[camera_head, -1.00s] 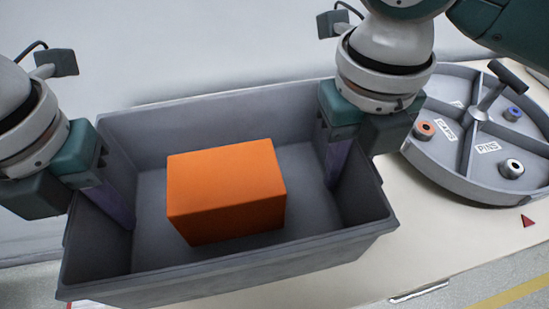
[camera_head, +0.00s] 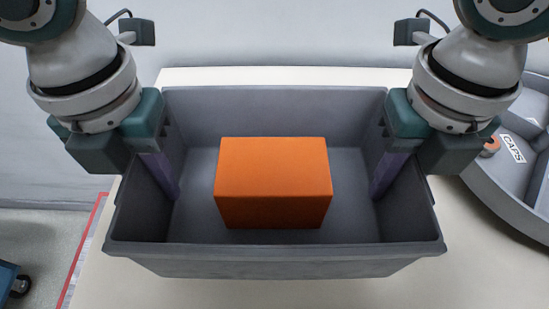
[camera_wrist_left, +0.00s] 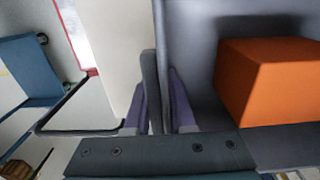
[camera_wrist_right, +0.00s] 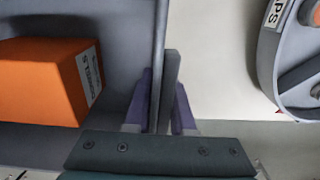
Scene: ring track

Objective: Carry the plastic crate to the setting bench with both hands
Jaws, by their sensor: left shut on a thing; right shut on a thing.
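The grey plastic crate (camera_head: 275,262) is in the middle of the head view, level, above or on a pale bench top; I cannot tell whether it touches. An orange box (camera_head: 273,183) lies inside it. My left gripper (camera_head: 163,178) is shut on the crate's left wall, and my right gripper (camera_head: 388,178) on its right wall. In the left wrist view the fingers (camera_wrist_left: 155,105) pinch the wall from both sides. The right wrist view shows the same grip (camera_wrist_right: 160,105), with a partly readable label on the orange box (camera_wrist_right: 45,85).
The pale bench top (camera_head: 480,270) extends around the crate. A round grey divided tray (camera_head: 510,195) with a "CAPS" label stands close on the right. A red line (camera_head: 82,250) runs along the left edge. A blue wheeled thing (camera_head: 12,280) is on the floor at lower left.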

